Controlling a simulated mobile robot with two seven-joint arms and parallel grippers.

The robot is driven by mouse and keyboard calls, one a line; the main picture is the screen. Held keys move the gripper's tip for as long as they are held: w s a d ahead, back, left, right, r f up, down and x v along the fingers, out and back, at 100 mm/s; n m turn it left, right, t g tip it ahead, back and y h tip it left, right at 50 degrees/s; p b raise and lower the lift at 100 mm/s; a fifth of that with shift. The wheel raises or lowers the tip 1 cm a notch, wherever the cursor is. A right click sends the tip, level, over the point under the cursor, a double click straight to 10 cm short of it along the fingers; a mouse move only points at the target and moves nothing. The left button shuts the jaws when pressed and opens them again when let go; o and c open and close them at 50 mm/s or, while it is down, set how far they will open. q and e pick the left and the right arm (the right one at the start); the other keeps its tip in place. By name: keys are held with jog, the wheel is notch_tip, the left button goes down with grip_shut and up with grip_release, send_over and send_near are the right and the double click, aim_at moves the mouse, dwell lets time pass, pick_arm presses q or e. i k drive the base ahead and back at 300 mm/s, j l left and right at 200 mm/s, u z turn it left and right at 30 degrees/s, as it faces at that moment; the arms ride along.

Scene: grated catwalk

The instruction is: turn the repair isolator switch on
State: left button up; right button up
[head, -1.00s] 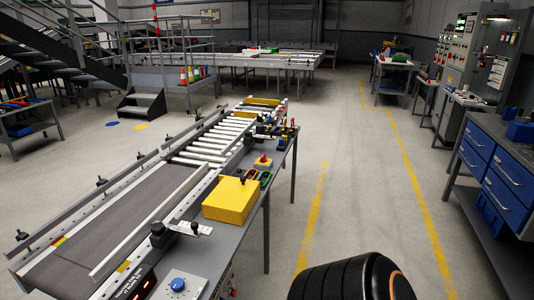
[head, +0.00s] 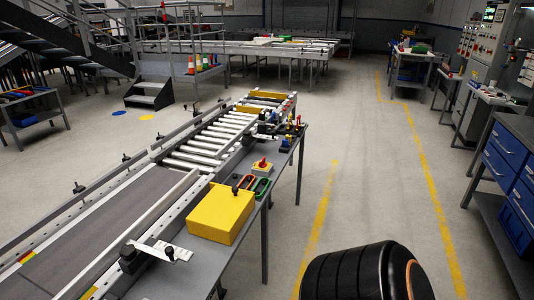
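A small red knob on a yellow base (head: 262,164) stands on the grey side shelf of the conveyor. It looks like an isolator switch, but no label is readable and its on or off position is too small to tell. A larger yellow box (head: 221,214) sits nearer on the same shelf, with a small dark knob near its far edge. Neither of my grippers is in view. A black rounded part with an orange ring (head: 362,272) at the bottom right appears to be mine.
The roller conveyor (head: 210,143) and its shelf fill the left and centre. A blue drawer cabinet (head: 505,162) stands at the right, with a grey control panel (head: 484,70) behind it. The floor between, with yellow lines, is clear.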

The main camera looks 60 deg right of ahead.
aim_at(262, 165)
jog(key=l, duration=2.85)
